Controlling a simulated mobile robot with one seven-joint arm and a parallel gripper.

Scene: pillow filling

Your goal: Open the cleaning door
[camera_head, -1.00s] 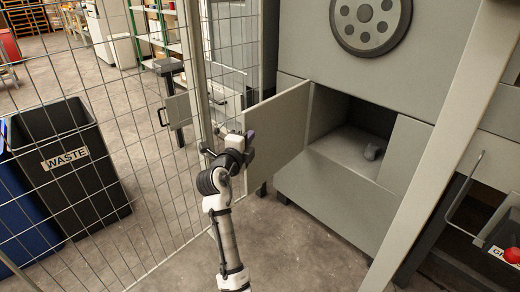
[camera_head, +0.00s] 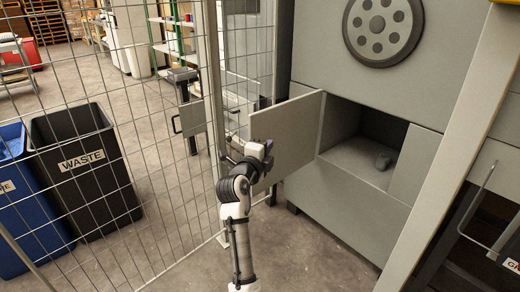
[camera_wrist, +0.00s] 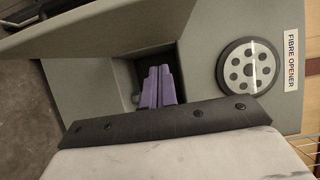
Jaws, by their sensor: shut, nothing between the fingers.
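The cleaning door (camera_head: 292,128) is a flat grey panel standing swung open to the left of a dark square opening (camera_head: 372,125) in the grey machine. A small grey lump (camera_head: 383,161) lies inside the opening. My gripper (camera_head: 265,147) is at the lower left part of the door, by its free edge; I cannot tell whether it touches. In the wrist view, the purple fingers (camera_wrist: 158,86) are together with nothing between them, in front of the opening. A grey panel, likely the door (camera_wrist: 95,30), crosses the upper left there.
A wire mesh fence (camera_head: 140,150) with a post stands close left of my arm. Behind it are a black WASTE bin (camera_head: 88,170) and a blue bin (camera_head: 35,215). A slanted grey post (camera_head: 450,150) stands at right.

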